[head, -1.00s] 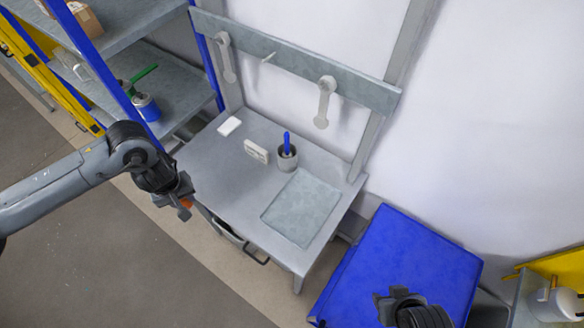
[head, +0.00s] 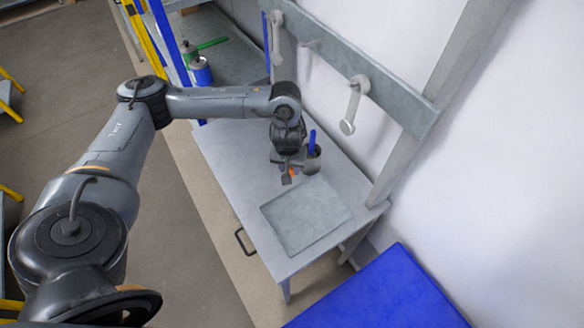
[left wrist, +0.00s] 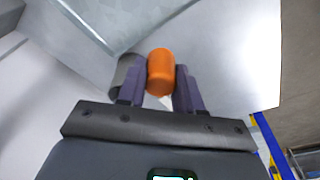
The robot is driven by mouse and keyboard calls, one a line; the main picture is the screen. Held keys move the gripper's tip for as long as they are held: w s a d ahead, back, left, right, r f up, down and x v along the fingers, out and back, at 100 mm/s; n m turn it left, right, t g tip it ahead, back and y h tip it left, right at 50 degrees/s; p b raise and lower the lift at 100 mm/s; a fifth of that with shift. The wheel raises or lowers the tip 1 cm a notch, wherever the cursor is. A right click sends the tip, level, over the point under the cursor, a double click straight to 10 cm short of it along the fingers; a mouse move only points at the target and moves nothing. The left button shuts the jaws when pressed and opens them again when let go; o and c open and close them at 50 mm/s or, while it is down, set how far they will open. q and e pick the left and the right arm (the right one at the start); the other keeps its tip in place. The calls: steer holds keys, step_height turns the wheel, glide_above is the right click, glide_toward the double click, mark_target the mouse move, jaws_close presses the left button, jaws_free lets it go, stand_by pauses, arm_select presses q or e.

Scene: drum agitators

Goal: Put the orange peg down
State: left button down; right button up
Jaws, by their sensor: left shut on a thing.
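The orange peg (head: 291,171) is between the fingers of my left gripper (head: 288,177). It shows clearly in the left wrist view (left wrist: 160,70), with a dark finger on each side. My left gripper is shut on it, above the grey table (head: 237,166), between the cup and the flat grey mat (head: 306,216). In the head view the gripper hides most of the peg. I cannot tell the exact height of the peg over the table. My right gripper is not in view.
A grey cup (head: 312,162) with a blue-handled tool (head: 312,141) stands close beside my left gripper. Grey hooks (head: 352,104) hang on the rail behind. A blue surface (head: 385,295) lies at the lower right. The mat is bare.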

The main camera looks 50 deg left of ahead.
arm_select(q)
steer(key=shift+s+a+f, duration=0.25)
steer(key=shift+f, duration=0.2)
steer(key=shift+s+f, duration=0.1)
steer(key=shift+f, duration=0.15)
steer(key=a+f+b, duration=0.4)
steer(key=b, duration=0.1)
glide_above(275, 167)
steer(key=f, duration=0.3)
steer(key=shift+s+d+f, duration=0.1)
steer(key=shift+s+d, duration=0.1)
steer(key=shift+d, duration=0.05)
steer(key=shift+a+f, duration=0.1)
steer(key=shift+f, duration=1.95)
steer(key=shift+f, duration=0.15)
steer(key=c, duration=0.8)
jaws_free()
steer(key=shift+o, duration=0.2)
